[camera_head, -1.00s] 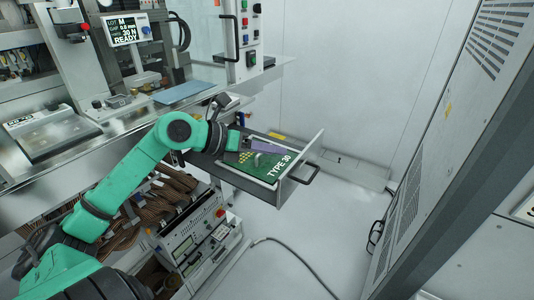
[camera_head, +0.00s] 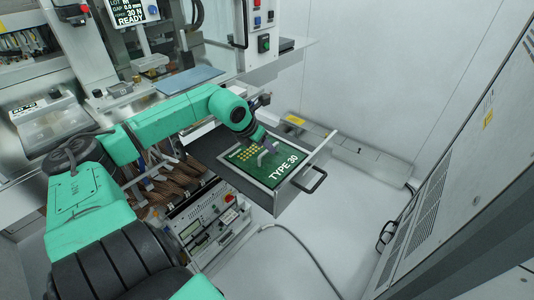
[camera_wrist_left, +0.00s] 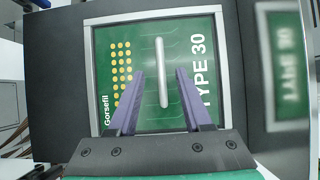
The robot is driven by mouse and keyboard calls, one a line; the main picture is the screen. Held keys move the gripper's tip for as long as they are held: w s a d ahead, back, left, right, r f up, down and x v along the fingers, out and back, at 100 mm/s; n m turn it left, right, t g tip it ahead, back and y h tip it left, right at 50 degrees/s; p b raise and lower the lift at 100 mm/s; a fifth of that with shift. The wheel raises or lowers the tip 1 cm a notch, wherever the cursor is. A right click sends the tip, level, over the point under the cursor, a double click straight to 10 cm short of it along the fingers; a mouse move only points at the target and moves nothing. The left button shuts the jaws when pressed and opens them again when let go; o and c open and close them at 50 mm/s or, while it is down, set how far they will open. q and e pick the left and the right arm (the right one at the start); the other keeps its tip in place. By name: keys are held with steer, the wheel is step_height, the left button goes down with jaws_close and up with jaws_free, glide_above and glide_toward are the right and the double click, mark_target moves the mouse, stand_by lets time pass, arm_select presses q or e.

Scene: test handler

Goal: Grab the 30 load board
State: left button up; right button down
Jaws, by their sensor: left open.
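The green TYPE 30 load board (camera_head: 268,170) lies in the open drawer (camera_head: 243,184), with gold pads and a light handle (camera_head: 263,156) standing up from it. The board also fills the middle of the left wrist view (camera_wrist_left: 150,110), with its handle (camera_wrist_left: 161,72) upright in the picture. My left gripper (camera_head: 259,148) is over the board, partly hidden by its own wrist in the head view. In the wrist view its two purple fingers (camera_wrist_left: 159,74) are open, one on each side of the handle, with gaps on both sides. I cannot tell how far down they reach. My right gripper is not in view.
The drawer's front wall and black pull handle (camera_head: 310,180) stick out to the right. The bench (camera_head: 120,105) with the tester is above and left. A dark cable (camera_head: 300,240) lies on the floor. A grey cabinet (camera_head: 440,190) stands at the right.

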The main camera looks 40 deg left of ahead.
arm_select(q)
steer(key=shift+w, duration=0.1)
steer(key=shift+f, duration=0.25)
steer(key=p+x, duration=0.1)
steer(key=x, duration=0.2)
steer(key=shift+w+d, duration=0.1)
steer(key=shift+f, duration=0.1)
jaws_close()
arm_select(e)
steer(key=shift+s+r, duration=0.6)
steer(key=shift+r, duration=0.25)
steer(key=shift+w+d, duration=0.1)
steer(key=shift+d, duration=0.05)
